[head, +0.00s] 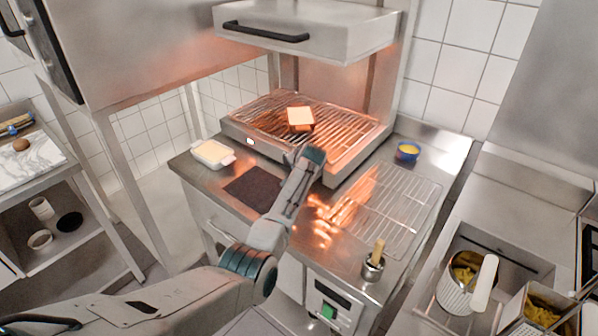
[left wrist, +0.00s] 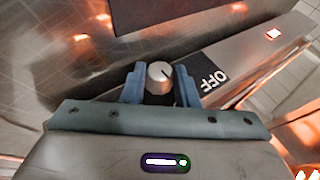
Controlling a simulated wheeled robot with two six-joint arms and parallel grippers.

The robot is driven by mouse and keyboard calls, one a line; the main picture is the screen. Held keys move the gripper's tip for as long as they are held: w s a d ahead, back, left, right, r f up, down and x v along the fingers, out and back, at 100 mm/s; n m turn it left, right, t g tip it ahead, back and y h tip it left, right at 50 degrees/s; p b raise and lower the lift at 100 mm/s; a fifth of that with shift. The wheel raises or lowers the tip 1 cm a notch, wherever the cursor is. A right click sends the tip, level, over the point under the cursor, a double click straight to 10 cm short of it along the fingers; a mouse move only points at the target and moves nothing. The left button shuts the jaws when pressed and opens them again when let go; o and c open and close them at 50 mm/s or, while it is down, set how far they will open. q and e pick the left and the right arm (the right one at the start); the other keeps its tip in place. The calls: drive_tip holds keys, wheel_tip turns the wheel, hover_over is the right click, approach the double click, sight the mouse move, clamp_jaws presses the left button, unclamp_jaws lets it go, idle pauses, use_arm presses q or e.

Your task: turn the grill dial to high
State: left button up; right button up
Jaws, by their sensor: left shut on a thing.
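The grill (head: 345,165) stands on the steel counter, its grate glowing orange under a raised hood. In the left wrist view the grill dial (left wrist: 160,75) is a round silver knob with a short dark mark on its face. A black plate marked OFF (left wrist: 213,77) is beside it. My left gripper (left wrist: 159,84) is shut on the dial, one blue finger on each side. In the head view my left gripper (head: 309,157) is at the grill's front edge and hides the dial. No HIGH marking shows. My right gripper is not in view.
A slice with a pale square on top (head: 301,117) lies on the grate. A white tub (head: 212,153), a dark mat (head: 253,188), a wire rack (head: 388,212), a blue bowl (head: 408,151) and a pot with a brush (head: 373,266) are on the counter. An indicator (left wrist: 273,34) glows on the front.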

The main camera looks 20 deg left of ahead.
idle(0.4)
use_arm(q)
drive_tip(key=o, duration=1)
drive_tip(key=shift+d, duration=0.1)
drive_tip(key=b+v, duration=0.2)
drive_tip(key=v, duration=0.8)
drive_tip(key=shift+s+d+r, duration=0.15)
drive_tip(key=shift+s+d, duration=0.1)
drive_tip(key=shift+s, duration=0.1)
